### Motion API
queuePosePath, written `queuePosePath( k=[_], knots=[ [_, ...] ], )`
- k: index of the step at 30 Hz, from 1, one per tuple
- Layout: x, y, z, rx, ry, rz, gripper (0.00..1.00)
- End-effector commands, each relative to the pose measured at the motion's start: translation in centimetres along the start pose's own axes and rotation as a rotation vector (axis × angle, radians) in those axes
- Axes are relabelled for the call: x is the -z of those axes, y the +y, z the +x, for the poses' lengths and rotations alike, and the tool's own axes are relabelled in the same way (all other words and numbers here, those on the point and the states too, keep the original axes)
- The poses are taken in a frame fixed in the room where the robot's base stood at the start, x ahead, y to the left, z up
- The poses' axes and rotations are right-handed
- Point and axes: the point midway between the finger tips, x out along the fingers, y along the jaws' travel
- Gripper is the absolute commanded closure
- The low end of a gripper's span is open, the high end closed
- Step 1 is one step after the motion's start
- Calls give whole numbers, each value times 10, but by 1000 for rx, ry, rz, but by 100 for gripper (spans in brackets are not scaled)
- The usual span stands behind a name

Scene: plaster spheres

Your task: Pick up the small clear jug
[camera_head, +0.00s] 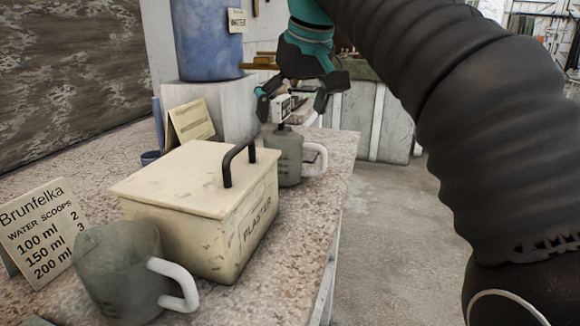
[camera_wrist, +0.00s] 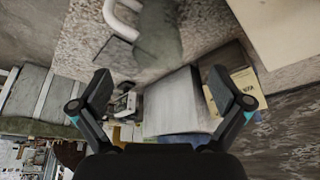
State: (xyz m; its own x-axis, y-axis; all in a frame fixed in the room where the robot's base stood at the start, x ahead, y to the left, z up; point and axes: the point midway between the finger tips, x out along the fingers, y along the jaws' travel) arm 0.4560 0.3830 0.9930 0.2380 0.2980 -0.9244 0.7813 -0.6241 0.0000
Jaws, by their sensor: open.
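A grey-green see-through jug (camera_head: 288,160) with a white handle stands on the speckled table behind the plaster box. A second such jug (camera_head: 118,278) stands at the near left; which is smaller is hard to tell at their different distances. My gripper (camera_head: 291,103) is open and empty, its fingers pointing down above the far jug. A small white item with dark marks (camera_head: 282,108) shows between the fingers, in front of or behind them. In the wrist view a jug (camera_wrist: 162,40) with a white handle lies beyond the open fingertips, near the top edge.
A cream plaster box (camera_head: 215,215) with a black lid handle stands between the jugs. A Brunfelka sign (camera_head: 42,235) stands at left, another card (camera_head: 192,122) behind the box. A blue barrel (camera_head: 208,40) sits on a pale block. The table's right edge is close to the far jug.

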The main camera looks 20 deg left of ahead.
Motion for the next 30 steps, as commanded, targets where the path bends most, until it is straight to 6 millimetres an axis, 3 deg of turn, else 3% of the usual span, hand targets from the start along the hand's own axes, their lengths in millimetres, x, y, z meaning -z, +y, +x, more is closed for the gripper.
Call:
queuePosePath(
  k=[5,15,23,26,30],
  knots=[
    [0,1,8,0,1,0,0],
    [-1,4,51,0,0,0,0],
    [0,4,54,0,1,0,0],
    [0,4,54,0,1,0,20],
    [0,4,54,0,1,0,55]
  ],
)
